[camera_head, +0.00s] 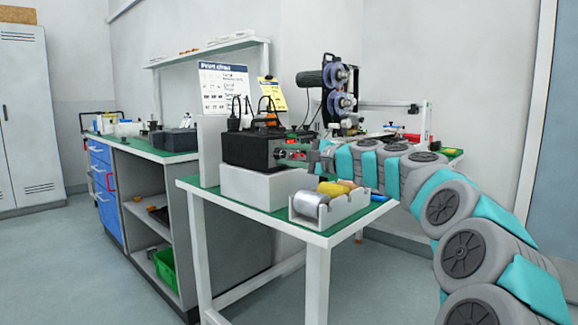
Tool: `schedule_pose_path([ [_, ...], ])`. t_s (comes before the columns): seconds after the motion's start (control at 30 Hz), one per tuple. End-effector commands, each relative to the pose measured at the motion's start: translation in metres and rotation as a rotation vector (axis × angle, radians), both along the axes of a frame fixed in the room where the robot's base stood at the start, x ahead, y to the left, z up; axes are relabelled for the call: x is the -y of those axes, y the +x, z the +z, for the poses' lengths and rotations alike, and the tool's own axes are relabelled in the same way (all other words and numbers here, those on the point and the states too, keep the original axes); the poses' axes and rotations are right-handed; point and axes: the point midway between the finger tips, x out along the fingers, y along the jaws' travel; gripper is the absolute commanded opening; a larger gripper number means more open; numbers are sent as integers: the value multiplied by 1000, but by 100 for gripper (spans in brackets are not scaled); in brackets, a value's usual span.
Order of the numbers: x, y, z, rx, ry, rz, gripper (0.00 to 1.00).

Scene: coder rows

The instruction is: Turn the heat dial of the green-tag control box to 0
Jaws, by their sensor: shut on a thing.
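A black control box (245,150) sits on a white block (262,186) on the green-topped table. Small red and green marks show on its right side, near my gripper; they are too small to read as a tag or lights. My gripper (283,153) reaches in from the right, level with the box, its fingertips at the box's right face. It is shut on what appears to be the heat dial, which the fingers hide. The dial's pointer and scale cannot be read.
A white holder (330,204) with grey and yellow rolls stands at the table's front, below my gripper. A machine with reels (341,90) stands behind. A white panel (211,150) rises left of the box. Floor at the front left is clear.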

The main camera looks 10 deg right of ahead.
Motion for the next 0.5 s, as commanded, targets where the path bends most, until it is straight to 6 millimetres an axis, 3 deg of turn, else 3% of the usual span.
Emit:
schedule_pose_path([
  [0.5,-2,0,-5,278,-385,1,0],
])
